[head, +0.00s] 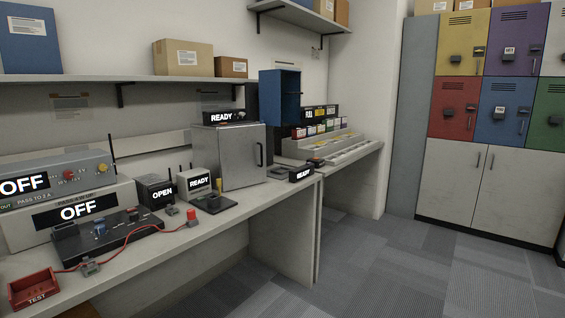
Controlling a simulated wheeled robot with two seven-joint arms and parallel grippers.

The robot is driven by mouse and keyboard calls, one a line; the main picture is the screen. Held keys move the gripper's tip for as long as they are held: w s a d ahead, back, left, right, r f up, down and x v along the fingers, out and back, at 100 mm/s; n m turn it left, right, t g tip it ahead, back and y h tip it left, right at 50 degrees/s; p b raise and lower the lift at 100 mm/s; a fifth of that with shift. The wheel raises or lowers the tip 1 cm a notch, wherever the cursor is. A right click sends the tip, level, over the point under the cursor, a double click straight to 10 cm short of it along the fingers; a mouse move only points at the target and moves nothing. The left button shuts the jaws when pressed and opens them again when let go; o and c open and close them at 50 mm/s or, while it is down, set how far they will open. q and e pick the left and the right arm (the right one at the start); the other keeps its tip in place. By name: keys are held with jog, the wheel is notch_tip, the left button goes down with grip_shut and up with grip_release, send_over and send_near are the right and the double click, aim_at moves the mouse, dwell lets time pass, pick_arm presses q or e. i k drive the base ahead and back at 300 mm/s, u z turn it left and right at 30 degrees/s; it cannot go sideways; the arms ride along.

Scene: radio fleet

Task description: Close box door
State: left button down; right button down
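A grey metal box (205,160) stands on the long bench in the head view. Its door (240,160) carries a dark vertical handle (259,154) on the right side. The door looks flat against the box front; I cannot tell whether it is fully shut. A blue box (280,98) with an open front is behind and to the right. Neither of my grippers is in view.
The bench (190,245) also holds OFF-marked units (75,213), a red TEST tray (34,289) and a red cable. A second bench section (350,157) runs right. Colored lockers (500,115) stand at the far right. The carpet floor (400,260) is clear.

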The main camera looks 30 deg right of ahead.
aim_at(242, 157)
jog(key=z, duration=0.7)
jog(key=i, duration=1.85)
jog(key=u, duration=0.75)
